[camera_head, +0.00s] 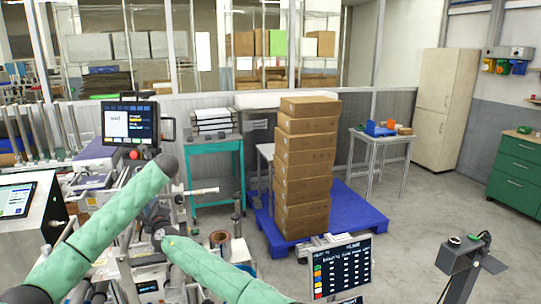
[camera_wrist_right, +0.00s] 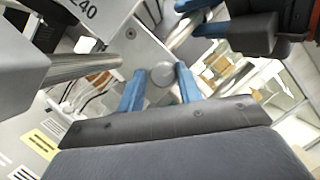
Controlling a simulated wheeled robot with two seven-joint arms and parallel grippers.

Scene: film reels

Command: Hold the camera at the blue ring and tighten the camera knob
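A round grey knob (camera_wrist_right: 162,74) sits on a pale metal block in the right wrist view. My right gripper (camera_wrist_right: 160,72) has its two blue fingers spread, one on each side of the knob. The right finger is very near it, and a small gap shows at the left. My left gripper (camera_wrist_right: 203,18) shows at the top right of that view, with blue fingers beside a metal bar (camera_wrist_right: 184,33). Whether it grips anything is unclear. No blue ring can be made out. In the head view both green arms reach into the machine, and the fingers are not distinguishable.
Metal bars and the machine's housing (camera_wrist_right: 88,18) crowd the right gripper. In the head view, a monitor (camera_head: 130,124) stands behind the arms and a screen (camera_head: 335,268) is in front. Stacked boxes (camera_head: 304,165) stand on a blue pallet (camera_head: 355,222). The floor at right is largely free.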

